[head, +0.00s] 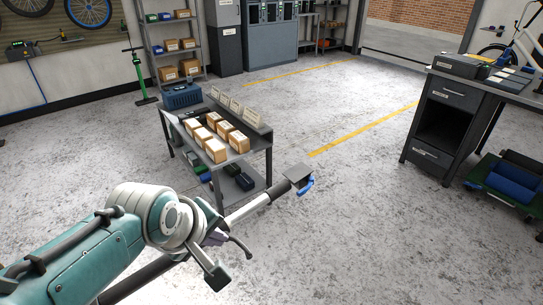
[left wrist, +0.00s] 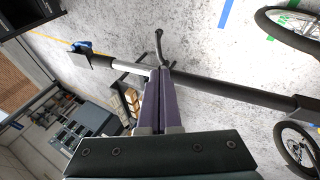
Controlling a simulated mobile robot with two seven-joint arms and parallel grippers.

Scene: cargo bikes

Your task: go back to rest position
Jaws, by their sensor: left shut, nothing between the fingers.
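My left arm reaches in from the lower left of the head view. My left gripper (head: 214,238) is small there, with purple fingers partly hidden by the wrist. In the left wrist view the purple fingers of the left gripper (left wrist: 160,72) lie side by side, shut and empty. A grey and black bar (head: 247,208) runs close by the fingers. It also crosses behind them in the left wrist view (left wrist: 215,88). I cannot tell whether they touch. A dark curved lever (head: 238,245) is beside the fingers. My right gripper is not in view.
The bar ends in a dark plate (head: 297,176) with a blue part (head: 306,186). A grey cart (head: 250,160) with several boxes stands beyond it. A workbench (head: 440,115) is at right. Bike wheels (left wrist: 290,27) show in the left wrist view. Open floor (head: 350,200) lies between.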

